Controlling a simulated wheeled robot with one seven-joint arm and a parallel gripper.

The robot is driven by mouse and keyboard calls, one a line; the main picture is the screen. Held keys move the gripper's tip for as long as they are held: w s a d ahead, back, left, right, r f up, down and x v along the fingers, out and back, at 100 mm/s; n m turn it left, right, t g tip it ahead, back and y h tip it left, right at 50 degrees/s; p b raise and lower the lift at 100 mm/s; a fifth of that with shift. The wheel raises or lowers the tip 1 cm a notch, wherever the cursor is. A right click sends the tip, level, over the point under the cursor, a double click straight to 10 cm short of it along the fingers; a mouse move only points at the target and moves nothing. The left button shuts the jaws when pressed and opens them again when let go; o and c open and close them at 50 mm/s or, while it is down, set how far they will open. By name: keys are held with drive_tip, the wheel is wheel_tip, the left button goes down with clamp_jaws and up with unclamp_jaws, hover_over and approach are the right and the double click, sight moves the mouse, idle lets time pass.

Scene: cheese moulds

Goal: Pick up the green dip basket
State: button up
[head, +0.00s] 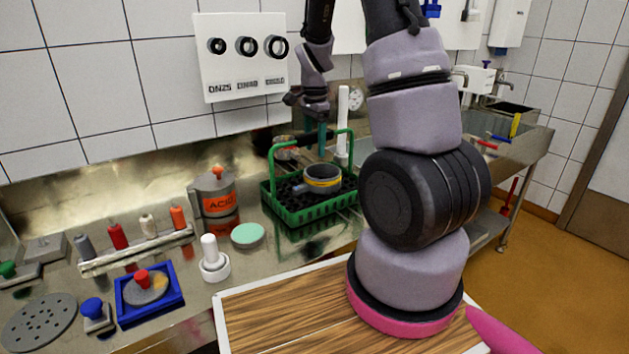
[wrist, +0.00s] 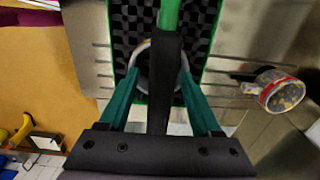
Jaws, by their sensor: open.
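The green dip basket (head: 307,214) stands on the steel counter in the head view, with a black grid floor and a tall green handle. A grey cup with a yellow band (head: 323,179) sits in it. The basket also shows in the wrist view (wrist: 205,50), with the handle's black grip (wrist: 166,75) running between my fingers. My gripper (wrist: 160,75) is open, with a teal finger on each side of the grip and no visible contact. In the head view my gripper (head: 320,134) is at the top of the handle, partly hidden.
Left of the basket stand a pot labelled ACID (head: 214,197), a pale green disc (head: 248,235) and a white plunger-like tool (head: 213,260). A white upright cylinder (head: 343,122) stands behind the basket. A wooden board (head: 285,318) lies in front. The tiled wall is close behind.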

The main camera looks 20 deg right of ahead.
wheel_tip(320, 180, down, 2)
drive_tip(key=shift+f, duration=0.25)
clamp_jaws()
drive_tip(key=shift+w, duration=0.1)
idle(1.2)
